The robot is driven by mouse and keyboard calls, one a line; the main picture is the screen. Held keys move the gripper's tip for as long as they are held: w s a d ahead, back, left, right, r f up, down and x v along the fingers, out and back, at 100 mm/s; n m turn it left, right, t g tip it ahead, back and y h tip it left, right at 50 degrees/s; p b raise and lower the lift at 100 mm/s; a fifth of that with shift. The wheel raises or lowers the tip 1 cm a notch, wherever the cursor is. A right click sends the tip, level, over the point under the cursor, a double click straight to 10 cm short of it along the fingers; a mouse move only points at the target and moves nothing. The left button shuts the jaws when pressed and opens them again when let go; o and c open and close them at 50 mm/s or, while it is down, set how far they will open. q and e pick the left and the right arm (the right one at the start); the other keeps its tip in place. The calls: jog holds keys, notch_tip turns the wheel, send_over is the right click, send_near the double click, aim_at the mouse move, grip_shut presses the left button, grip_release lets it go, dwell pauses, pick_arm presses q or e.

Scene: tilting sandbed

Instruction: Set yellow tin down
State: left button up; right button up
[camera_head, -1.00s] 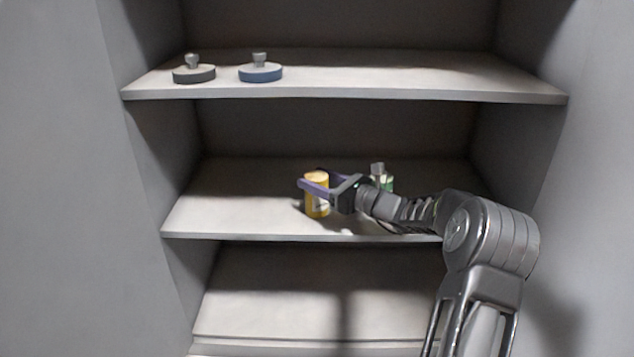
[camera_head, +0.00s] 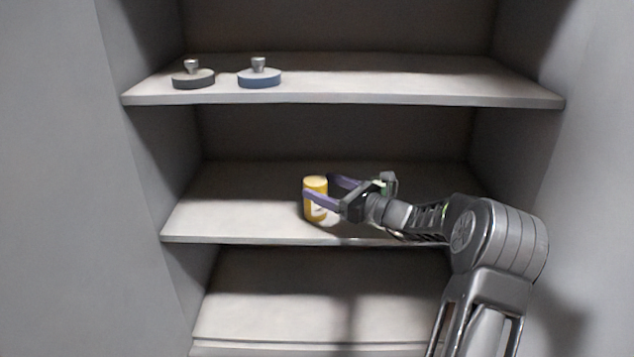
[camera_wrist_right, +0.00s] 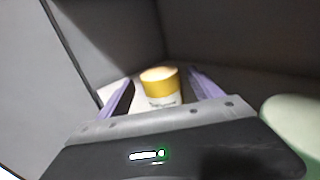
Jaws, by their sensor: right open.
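The yellow tin (camera_head: 316,187) stands upright on the middle shelf (camera_head: 230,205), near its front edge. It has a pale label, and it also shows in the right wrist view (camera_wrist_right: 160,86). My right gripper (camera_head: 322,190) is open, with its purple fingers pointing toward the tin. In the right wrist view the tin is beyond and between the two spread fingers (camera_wrist_right: 158,92), with room on both sides. In the head view the near finger covers part of the tin's front. My left gripper is not in view.
A green container (camera_head: 389,184) stands on the middle shelf behind my right wrist, mostly hidden; a pale green shape (camera_wrist_right: 290,120) shows close by in the wrist view. A dark weight (camera_head: 193,80) and a blue one (camera_head: 259,79) sit on the upper shelf. The middle shelf's left is clear.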

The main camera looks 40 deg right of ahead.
jog(key=p+v, duration=0.2)
jog(key=v, duration=0.7)
jog(key=shift+s, duration=0.1)
jog(key=shift+d, duration=0.1)
